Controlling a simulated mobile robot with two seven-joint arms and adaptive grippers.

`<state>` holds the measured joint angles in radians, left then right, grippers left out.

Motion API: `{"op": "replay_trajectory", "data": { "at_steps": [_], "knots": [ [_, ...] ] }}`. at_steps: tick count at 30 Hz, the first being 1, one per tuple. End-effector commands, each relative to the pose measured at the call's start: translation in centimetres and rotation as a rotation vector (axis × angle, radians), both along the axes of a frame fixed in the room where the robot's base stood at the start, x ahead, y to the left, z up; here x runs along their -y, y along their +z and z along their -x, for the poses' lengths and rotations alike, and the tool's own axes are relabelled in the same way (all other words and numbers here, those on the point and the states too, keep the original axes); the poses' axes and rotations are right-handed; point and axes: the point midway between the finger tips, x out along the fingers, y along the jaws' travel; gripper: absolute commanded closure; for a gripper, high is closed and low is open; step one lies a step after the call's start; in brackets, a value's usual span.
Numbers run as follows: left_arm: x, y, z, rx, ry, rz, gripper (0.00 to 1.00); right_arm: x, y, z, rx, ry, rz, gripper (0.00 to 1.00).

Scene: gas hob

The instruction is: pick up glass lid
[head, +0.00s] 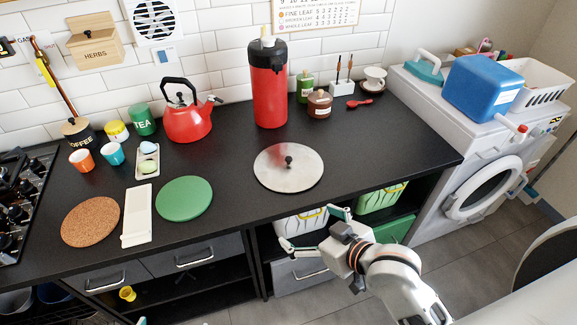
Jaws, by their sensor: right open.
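The glass lid (270,172) lies flat on the black counter, a round pale grey disc with a dark knob in its middle. My right gripper (307,226) is open and empty. It is in front of the counter's front edge, below the lid in the picture and apart from it. Its two teal-tipped fingers are spread wide. Of my left gripper, only a small teal tip (142,321) seems to show at the bottom edge; the rest is out of the picture.
A red flask (269,85) and red kettle (188,122) stand behind the lid. A green round mat (184,198), white tray (137,216) and cork mat (90,221) lie to its left. A washing machine (440,120) stands at right.

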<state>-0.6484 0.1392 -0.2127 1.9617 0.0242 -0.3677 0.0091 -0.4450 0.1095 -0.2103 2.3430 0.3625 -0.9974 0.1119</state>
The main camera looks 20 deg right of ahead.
Motion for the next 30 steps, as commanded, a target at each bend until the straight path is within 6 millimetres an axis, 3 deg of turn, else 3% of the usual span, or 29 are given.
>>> {"op": "replay_trajectory", "data": {
  "at_steps": [8,12,15,19,22,25,30],
  "knots": [
    [-0.1,0.0,0.0,0.0,0.0,-0.002,0.0,-7.0,7.2,-3.5,0.125,0.02,-0.516,0.05],
    [-0.1,0.0,0.0,0.0,0.0,-0.002,0.0,-9.4,13.1,-5.6,0.178,0.004,-0.935,0.05],
    [-0.1,0.0,0.0,0.0,0.0,-0.002,0.0,-9.3,17.3,-7.3,0.197,-0.034,-1.284,0.05],
    [-0.1,0.0,0.0,0.0,0.0,-0.002,0.0,-7.1,20.7,-9.7,0.186,-0.127,-1.726,0.05],
    [-0.1,0.0,0.0,-0.001,0.0,-0.001,0.0,-4.5,21.3,-11.9,0.157,-0.236,-2.053,0.05],
    [0.0,0.0,0.0,-0.001,0.0,-0.001,0.0,-2.0,19.9,-14.1,0.115,-0.388,-2.358,0.05],
    [0.0,0.0,0.0,0.0,-0.001,-0.001,0.0,0.9,13.9,-17.1,0.039,-0.751,-2.795,0.05]
  ]
}}
